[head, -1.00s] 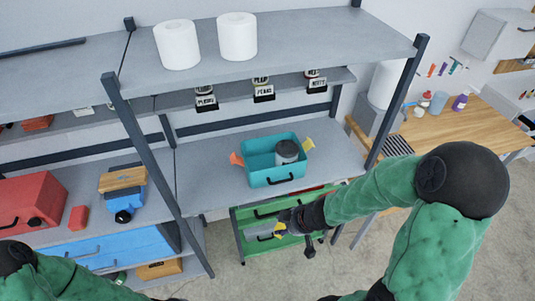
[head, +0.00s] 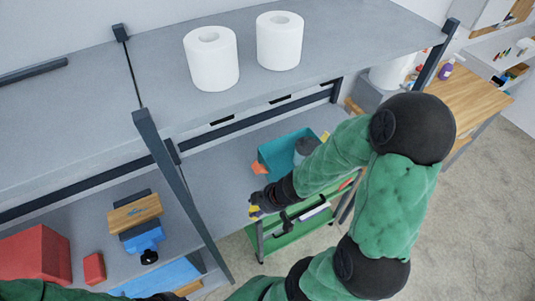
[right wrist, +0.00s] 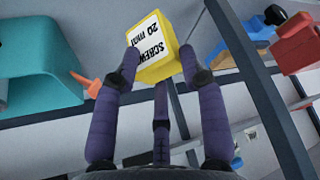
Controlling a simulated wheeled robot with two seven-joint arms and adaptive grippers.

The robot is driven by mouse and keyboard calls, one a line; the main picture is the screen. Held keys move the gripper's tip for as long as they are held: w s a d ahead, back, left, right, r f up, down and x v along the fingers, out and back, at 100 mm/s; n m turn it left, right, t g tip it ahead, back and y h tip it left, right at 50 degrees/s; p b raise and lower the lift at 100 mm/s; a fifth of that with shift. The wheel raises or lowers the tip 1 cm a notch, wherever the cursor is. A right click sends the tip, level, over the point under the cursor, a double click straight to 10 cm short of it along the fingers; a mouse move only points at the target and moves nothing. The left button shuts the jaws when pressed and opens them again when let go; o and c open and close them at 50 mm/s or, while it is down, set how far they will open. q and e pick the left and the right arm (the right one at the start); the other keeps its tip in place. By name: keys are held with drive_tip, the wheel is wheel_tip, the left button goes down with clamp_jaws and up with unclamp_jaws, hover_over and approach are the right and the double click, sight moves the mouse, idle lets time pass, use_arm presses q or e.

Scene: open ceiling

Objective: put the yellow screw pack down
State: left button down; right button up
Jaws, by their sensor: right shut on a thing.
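The yellow screw pack (right wrist: 181,66) has a white label reading "SCREW". My right gripper (right wrist: 160,65) is shut on it, with purple fingers on either side, and the pack sticks out beyond the fingertips. In the head view only a small yellow part of the pack (head: 255,211) shows at the right gripper (head: 260,206). The gripper is by the front edge of the middle shelf (head: 215,175), left of the teal bin (head: 277,150). I cannot tell whether the pack touches the shelf. My left gripper is not in view.
The teal bin holds a grey can (head: 304,146); an orange piece (head: 258,168) sticks out at its side. A dark shelf post (head: 180,190) stands left of the gripper. The shelf between post and bin looks clear. A green cart (head: 290,236) is below.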

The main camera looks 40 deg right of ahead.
drive_tip(key=shift+w+f, duration=0.1)
drive_tip(key=shift+w, duration=0.2)
drive_tip(key=shift+w+d+f+b, duration=0.5)
drive_tip(key=shift+w+f+b, duration=0.6)
drive_tip(key=shift+w+f, duration=1.1)
drive_tip(key=shift+w+d+f+b, duration=0.5)
drive_tip(key=shift+w+f+b, duration=0.65)
drive_tip(key=shift+w+f, duration=1)
drive_tip(key=shift+w+d+f+b, duration=0.5)
drive_tip(key=shift+w+f+b, duration=0.6)
drive_tip(key=shift+w+f, duration=1.05)
drive_tip(key=shift+w, duration=0.1)
drive_tip(key=o, duration=1.2)
drive_tip(key=shift+o, duration=0.2)
drive_tip(key=shift+r, duration=0.1)
drive_tip(key=p+v, duration=0.7)
drive_tip(key=v, duration=0.5)
drive_tip(key=shift+p, duration=0.3)
